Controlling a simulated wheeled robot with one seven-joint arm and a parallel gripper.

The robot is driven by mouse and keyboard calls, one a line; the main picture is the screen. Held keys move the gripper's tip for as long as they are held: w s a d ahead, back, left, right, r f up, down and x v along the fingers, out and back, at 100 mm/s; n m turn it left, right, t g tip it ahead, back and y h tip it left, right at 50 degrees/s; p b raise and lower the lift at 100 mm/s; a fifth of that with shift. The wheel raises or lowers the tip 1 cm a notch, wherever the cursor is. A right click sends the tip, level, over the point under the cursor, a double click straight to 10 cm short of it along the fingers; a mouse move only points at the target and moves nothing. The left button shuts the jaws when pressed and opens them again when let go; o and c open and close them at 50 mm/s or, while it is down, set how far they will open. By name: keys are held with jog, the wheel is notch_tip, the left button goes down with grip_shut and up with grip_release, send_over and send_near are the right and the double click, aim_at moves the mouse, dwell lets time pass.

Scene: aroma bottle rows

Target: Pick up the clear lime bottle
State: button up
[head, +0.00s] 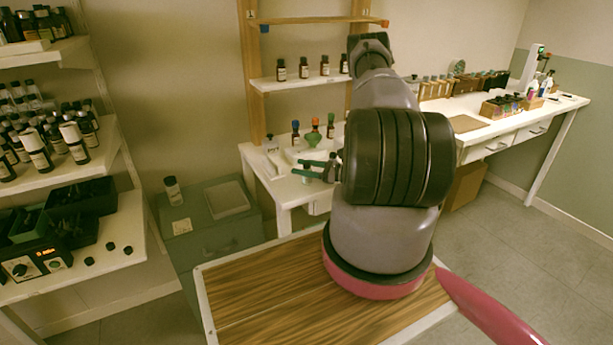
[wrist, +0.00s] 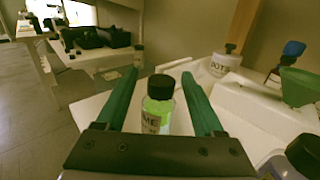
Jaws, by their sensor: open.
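My gripper (wrist: 160,76) is open, with one green finger on each side of the bottle. Small gaps show between the fingers and the bottle. In the head view my gripper (head: 294,168) reaches left over the white bench, and its fingers and my arm largely hide the bottle there.
A pale bottle with a black cap (wrist: 226,60) stands beyond the right finger. A green funnel (wrist: 301,86) and a dark-capped bottle (wrist: 290,165) are at the right. Blue- and orange-capped bottles (head: 295,134) stand behind on the white bench (head: 283,189).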

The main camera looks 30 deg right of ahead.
jog(key=shift+x, duration=0.9)
jog(key=shift+c, duration=0.2)
grip_shut()
notch_tip(320, 180, up, 16)
dwell(0.3)
